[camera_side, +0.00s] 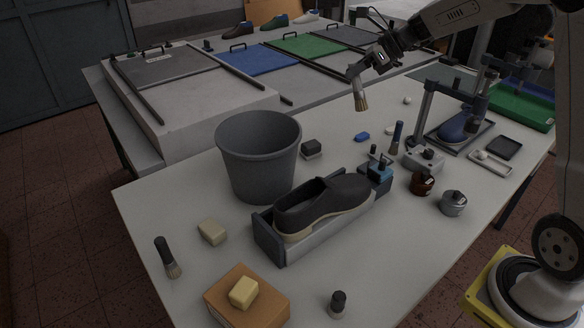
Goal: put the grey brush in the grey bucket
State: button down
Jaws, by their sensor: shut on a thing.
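The grey brush (359,92) hangs in the air with its tan bristles pointing down. My gripper (356,76) is shut on its upper end, above the far part of the table. The grey bucket (255,166) stands upright on the table, left of the brush and nearer the camera. Its open rim faces up, and its lower inside is hidden. The brush is apart from the bucket.
A dark shoe (322,204) sits in a grey holder right of the bucket. A dark block (312,149), a blue brush (397,138) and a blue piece (362,136) lie nearby. A dark brush (168,258) and a beige block (212,231) are at front left.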

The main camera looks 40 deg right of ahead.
aim_at(261, 160)
jog(key=w+a+f+n+g+h, duration=0.15)
jog(key=a+n+g+h, duration=0.25)
jog(key=a+n+g, duration=0.4)
jog(key=w+a+f+n+g+h, duration=0.1)
jog(key=a+f+n+g+h, duration=0.15)
jog(key=a+n, duration=0.6)
jog(key=w+a+r+n+t+h, duration=0.4)
jog(key=n+t, duration=0.3)
jog(key=n, duration=0.6)
jog(key=shift+t, duration=0.35)
jog(key=x, duration=0.4)
jog(key=shift+a+f, duration=0.2)
jog(key=shift+f, duration=0.2)
jog(key=shift+f, duration=0.2)
notch_tip(261, 160, down, 11)
jog(key=shift+r, duration=0.2)
